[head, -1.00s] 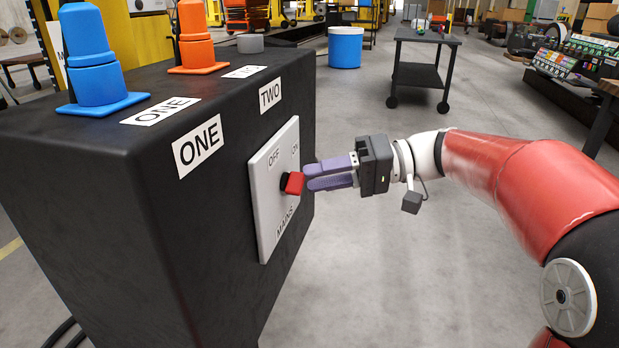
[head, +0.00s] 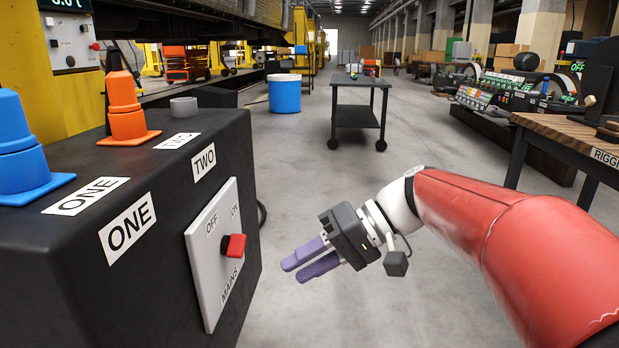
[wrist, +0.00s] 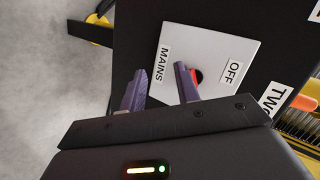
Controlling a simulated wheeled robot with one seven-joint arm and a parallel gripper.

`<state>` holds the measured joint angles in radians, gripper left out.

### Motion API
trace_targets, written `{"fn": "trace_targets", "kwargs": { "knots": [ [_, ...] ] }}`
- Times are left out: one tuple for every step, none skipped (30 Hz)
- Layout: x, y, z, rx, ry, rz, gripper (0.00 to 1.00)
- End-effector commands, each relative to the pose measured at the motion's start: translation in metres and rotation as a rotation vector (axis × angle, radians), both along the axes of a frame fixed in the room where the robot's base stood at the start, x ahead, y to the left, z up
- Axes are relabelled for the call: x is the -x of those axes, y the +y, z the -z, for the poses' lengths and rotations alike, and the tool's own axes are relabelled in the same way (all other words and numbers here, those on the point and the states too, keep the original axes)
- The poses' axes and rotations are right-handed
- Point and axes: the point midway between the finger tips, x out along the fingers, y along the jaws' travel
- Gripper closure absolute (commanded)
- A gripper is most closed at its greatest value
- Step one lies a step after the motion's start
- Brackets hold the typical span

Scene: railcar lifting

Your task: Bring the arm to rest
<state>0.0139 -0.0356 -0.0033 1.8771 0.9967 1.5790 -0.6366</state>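My arm reaches in from the right of the head view. My gripper (head: 294,272) has two purple fingers with a gap between them and nothing held. It hangs in free air to the right of the black cabinet, apart from the white MAINS plate (head: 208,282). The plate carries a red switch knob (head: 235,246) between the OFF and ON labels; I cannot tell its exact setting. In the wrist view the fingers of my gripper (wrist: 159,68) stand apart in front of the plate (wrist: 207,50), and one finger partly hides the red knob (wrist: 198,76).
The black cabinet (head: 95,262) fills the left, with blue (head: 22,150) and orange (head: 127,108) cone-like pieces on top. A dark cart (head: 358,117) and a blue bin (head: 284,95) stand farther back. A wooden bench (head: 565,141) is at right. The floor between is clear.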

Motion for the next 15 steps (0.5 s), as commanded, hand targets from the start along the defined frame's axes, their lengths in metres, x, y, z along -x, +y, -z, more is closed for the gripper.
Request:
{"fn": "trace_targets", "kwargs": {
  "knots": [
    [0.021, -0.011, 0.002, 0.111, -0.005, 0.057, 0.68],
    [0.031, -0.019, 0.009, 0.183, -0.006, 0.098, 0.68],
    [0.044, -0.031, 0.019, 0.274, -0.013, 0.153, 0.68],
    [0.053, -0.041, 0.025, 0.34, -0.021, 0.196, 0.68],
    [0.061, -0.051, 0.032, 0.403, -0.036, 0.239, 0.68],
    [0.072, -0.066, 0.039, 0.484, -0.059, 0.296, 0.68],
    [0.08, -0.077, 0.045, 0.542, -0.079, 0.339, 0.68],
    [0.086, -0.088, 0.049, 0.594, -0.103, 0.381, 0.68],
    [0.095, -0.102, 0.055, 0.655, -0.135, 0.433, 0.68],
    [0.1, -0.111, 0.058, 0.698, -0.163, 0.47, 0.68],
    [0.104, -0.121, 0.061, 0.734, -0.19, 0.504, 0.68],
    [0.11, -0.131, 0.064, 0.775, -0.225, 0.545, 0.68],
    [0.113, -0.139, 0.066, 0.803, -0.25, 0.572, 0.68],
    [0.116, -0.145, 0.068, 0.824, -0.273, 0.595, 0.68],
    [0.118, -0.152, 0.069, 0.849, -0.299, 0.621, 0.68]
  ]
}}
